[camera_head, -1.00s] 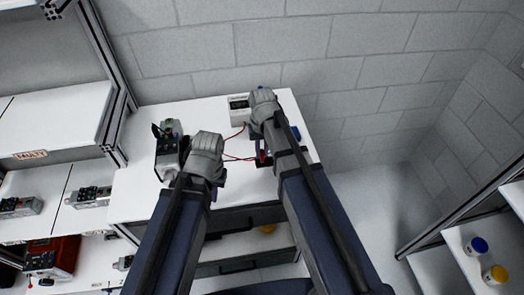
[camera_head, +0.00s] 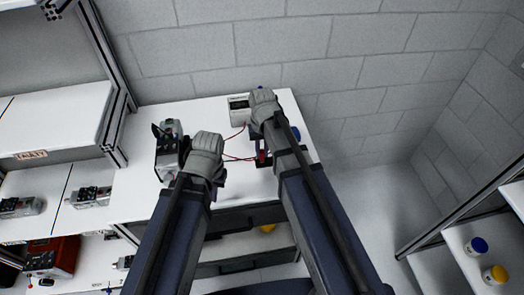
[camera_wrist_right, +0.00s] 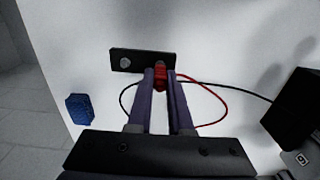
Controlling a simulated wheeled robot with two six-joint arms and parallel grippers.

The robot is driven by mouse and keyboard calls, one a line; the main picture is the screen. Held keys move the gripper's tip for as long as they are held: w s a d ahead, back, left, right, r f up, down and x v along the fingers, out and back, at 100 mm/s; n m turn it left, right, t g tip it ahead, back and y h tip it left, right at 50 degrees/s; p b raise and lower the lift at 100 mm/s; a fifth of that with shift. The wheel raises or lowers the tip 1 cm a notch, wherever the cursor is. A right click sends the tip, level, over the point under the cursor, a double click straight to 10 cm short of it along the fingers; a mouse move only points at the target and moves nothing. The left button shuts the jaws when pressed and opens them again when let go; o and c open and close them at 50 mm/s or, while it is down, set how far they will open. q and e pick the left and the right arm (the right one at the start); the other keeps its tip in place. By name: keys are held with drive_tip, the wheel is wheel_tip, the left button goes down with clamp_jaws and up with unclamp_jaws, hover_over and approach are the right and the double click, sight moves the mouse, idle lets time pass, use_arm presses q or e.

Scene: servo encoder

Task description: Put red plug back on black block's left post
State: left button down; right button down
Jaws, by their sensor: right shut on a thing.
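The red plug (camera_wrist_right: 161,77) is between the fingers of my right gripper (camera_wrist_right: 161,73), which is shut on it. In the head view the plug (camera_head: 262,156) is a small red spot beside my right arm. The black block (camera_wrist_right: 143,58) lies on the table just beyond the plug. A bare metal post (camera_wrist_right: 124,63) shows at its left end in the wrist view. The plug covers the block's other end, so I cannot tell whether it is seated on a post there. My left gripper (camera_head: 188,150) is beside a grey device; its fingertips are not clear.
The grey device (camera_head: 168,145) stands at the table's left. A white meter (camera_head: 239,108) stands at the back, with red and black wires (camera_wrist_right: 212,98) on the table. A blue object (camera_wrist_right: 78,108) lies near the table edge. The white table (camera_head: 135,190) is bare at front left.

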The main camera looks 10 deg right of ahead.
use_arm(q)
drive_tip(key=shift+f, duration=0.25)
use_arm(e)
drive_tip(key=shift+f, duration=0.2)
use_arm(q)
drive_tip(key=shift+r, duration=0.25)
use_arm(e)
drive_tip(key=shift+r, duration=0.2)
